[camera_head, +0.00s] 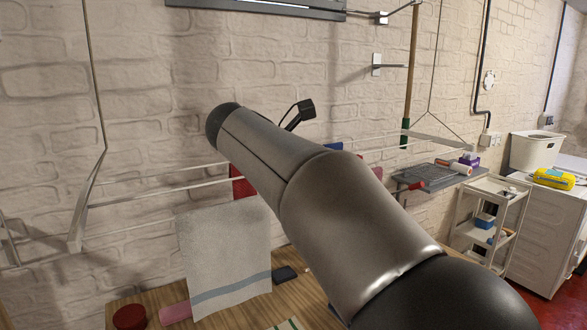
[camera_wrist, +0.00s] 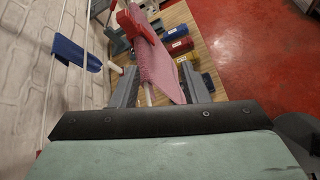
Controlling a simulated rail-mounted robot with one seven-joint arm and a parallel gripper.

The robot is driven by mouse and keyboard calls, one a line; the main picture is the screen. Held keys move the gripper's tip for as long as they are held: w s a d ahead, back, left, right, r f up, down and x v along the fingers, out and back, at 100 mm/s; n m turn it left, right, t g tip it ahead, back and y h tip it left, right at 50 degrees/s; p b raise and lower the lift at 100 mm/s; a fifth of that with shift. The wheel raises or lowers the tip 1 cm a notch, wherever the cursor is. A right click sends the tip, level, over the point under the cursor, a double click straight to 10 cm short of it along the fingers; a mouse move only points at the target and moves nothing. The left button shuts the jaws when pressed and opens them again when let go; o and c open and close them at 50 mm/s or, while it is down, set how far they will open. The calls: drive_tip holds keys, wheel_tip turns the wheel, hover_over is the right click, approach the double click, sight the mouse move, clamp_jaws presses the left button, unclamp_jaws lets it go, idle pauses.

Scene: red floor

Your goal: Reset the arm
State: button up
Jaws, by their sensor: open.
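My arm (camera_head: 335,210) stretches from the lower right up towards the brick wall in the head view. Its far end hides my gripper there. In the wrist view my gripper (camera_wrist: 158,72) is open, with its two grey fingers apart. A pink cloth (camera_wrist: 158,62) hangs from a pale rod and shows between and beyond the fingers. I cannot tell whether the fingers touch it. A red clip-like piece (camera_wrist: 138,25) sits at the top of the cloth.
A pale towel (camera_head: 225,255) with a blue stripe hangs above a wooden table (camera_head: 255,308). A blue piece (camera_wrist: 75,52) is near the wall. Red floor (camera_wrist: 255,60) is open.

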drive_tip(key=s+d+f+m+g+y, duration=0.25)
drive_tip(key=s+d+f+m, duration=0.25)
drive_tip(key=d+f, duration=0.4)
drive_tip(key=s+f+m+g+y, duration=0.3)
drive_tip(key=s+f+m+y, duration=0.4)
drive_tip(key=s+f+m, duration=0.8)
drive_tip(key=s+f, duration=0.7)
drive_tip(key=s, duration=0.1)
drive_tip(key=shift+s+f, duration=0.4)
drive_tip(key=shift+a, duration=0.1)
wheel_tip(320, 180, up, 7)
drive_tip(key=p, duration=0.6)
